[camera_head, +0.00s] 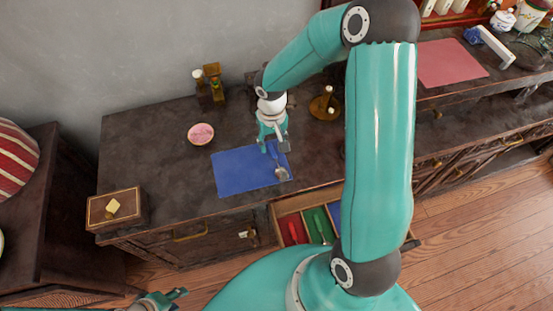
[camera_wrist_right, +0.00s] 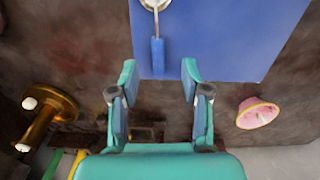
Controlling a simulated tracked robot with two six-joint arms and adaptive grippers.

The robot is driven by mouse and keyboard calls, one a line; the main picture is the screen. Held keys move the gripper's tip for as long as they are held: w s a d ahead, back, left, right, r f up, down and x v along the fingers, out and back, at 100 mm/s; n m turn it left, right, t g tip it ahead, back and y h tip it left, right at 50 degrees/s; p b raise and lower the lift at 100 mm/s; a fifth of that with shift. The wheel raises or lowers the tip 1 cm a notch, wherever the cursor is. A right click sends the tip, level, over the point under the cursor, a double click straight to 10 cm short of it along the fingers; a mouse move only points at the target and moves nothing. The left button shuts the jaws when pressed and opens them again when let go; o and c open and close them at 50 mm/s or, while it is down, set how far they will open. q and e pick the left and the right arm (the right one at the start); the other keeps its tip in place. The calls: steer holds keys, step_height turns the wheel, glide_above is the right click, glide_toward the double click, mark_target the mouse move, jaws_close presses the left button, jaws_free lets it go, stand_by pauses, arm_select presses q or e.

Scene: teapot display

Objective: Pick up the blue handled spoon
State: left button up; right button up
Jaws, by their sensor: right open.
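The blue handled spoon (camera_head: 281,172) lies on the blue mat (camera_head: 235,172) on the dark counter. In the right wrist view, its blue handle (camera_wrist_right: 157,58) points toward my right gripper (camera_wrist_right: 158,72), and its metal bowl is cut off at the top edge. My right gripper is open, with the handle's end between its fingertips in the picture. In the head view, my right gripper (camera_head: 274,146) is at the handle end; whether it touches the handle cannot be told. My left gripper (camera_head: 168,298) is at the bottom left, away from the counter, its jaw state unclear.
A pink bowl (camera_head: 201,134) stands left of the mat. A brass holder (camera_head: 325,105) and bottles stand behind. A wooden box (camera_head: 117,209) is at the counter's left end. An open drawer (camera_head: 278,208) with coloured compartments juts out below the counter's front edge.

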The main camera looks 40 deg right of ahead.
mark_target(274, 155)
steer(key=shift+s+d+f, duration=0.1)
steer(key=shift+s+f, duration=0.05)
steer(key=shift+f, duration=1.2)
steer(key=shift+s+f, duration=0.1)
steer(key=shift+f, duration=1.2)
jaws_close()
